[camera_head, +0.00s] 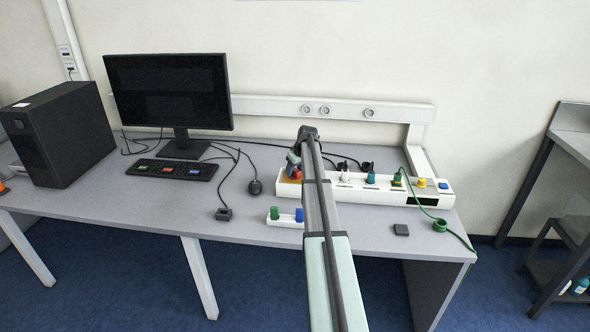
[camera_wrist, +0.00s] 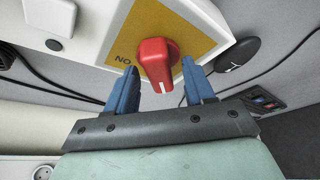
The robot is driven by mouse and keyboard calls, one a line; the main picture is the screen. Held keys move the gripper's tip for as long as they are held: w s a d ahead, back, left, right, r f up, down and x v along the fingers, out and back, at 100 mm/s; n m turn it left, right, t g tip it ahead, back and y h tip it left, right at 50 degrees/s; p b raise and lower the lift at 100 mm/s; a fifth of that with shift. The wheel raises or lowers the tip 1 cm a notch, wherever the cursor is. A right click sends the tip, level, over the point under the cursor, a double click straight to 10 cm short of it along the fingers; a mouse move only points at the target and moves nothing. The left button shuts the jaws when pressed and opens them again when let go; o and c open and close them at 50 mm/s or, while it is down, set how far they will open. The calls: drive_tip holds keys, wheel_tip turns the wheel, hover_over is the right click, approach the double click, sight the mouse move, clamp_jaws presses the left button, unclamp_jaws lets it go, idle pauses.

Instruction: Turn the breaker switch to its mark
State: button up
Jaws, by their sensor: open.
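The breaker switch is a red knob (camera_wrist: 158,62) on a yellow plate (camera_wrist: 190,18), seen close up in the wrist view. A white line shows on the knob's end, and dark lettering, seen upside down, is on the plate to its left. My gripper (camera_wrist: 160,78) is open, with one blue finger on each side of the knob and a gap to it on both sides. In the head view the red knob (camera_head: 298,173) is at the left end of the white panel (camera_head: 330,197), partly hidden by my gripper (camera_head: 293,160) and arm.
More coloured fittings stand along the panel to the right, with a green cable and green ring (camera_head: 440,225). A small white block (camera_head: 285,223) with green and blue pegs is in front. A mouse (camera_head: 255,187), keyboard (camera_head: 175,169) and monitor (camera_head: 170,90) are to the left.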

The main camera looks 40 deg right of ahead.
clamp_jaws()
idle(0.5)
drive_tip(key=shift+s+a+m, duration=0.1)
drive_tip(key=shift+m, duration=0.2)
drive_tip(key=m+h, duration=0.1)
drive_tip(key=m, duration=0.2)
drive_tip(key=shift+a+m+h, duration=0.1)
drive_tip(key=shift+m+h, duration=0.2)
drive_tip(key=m+g+h, duration=0.1)
drive_tip(key=m, duration=0.3)
drive_tip(key=shift+a+f+m, duration=0.1)
drive_tip(key=shift+m, duration=0.2)
drive_tip(key=m+g, duration=0.1)
drive_tip(key=m, duration=0.1)
drive_tip(key=m+h, duration=0.1)
drive_tip(key=m, duration=0.1)
drive_tip(key=shift+w+g, duration=0.2)
drive_tip(key=shift+g, duration=0.2)
drive_tip(key=shift+a+m+g+h, duration=0.15)
drive_tip(key=shift+m+g, duration=0.3)
drive_tip(key=shift+m, duration=0.8)
drive_tip(key=shift+d+m+g+h, duration=0.1)
drive_tip(key=shift+m+g+h, duration=0.25)
drive_tip(key=shift+m, duration=0.9)
drive_tip(key=shift+a+f, duration=0.1)
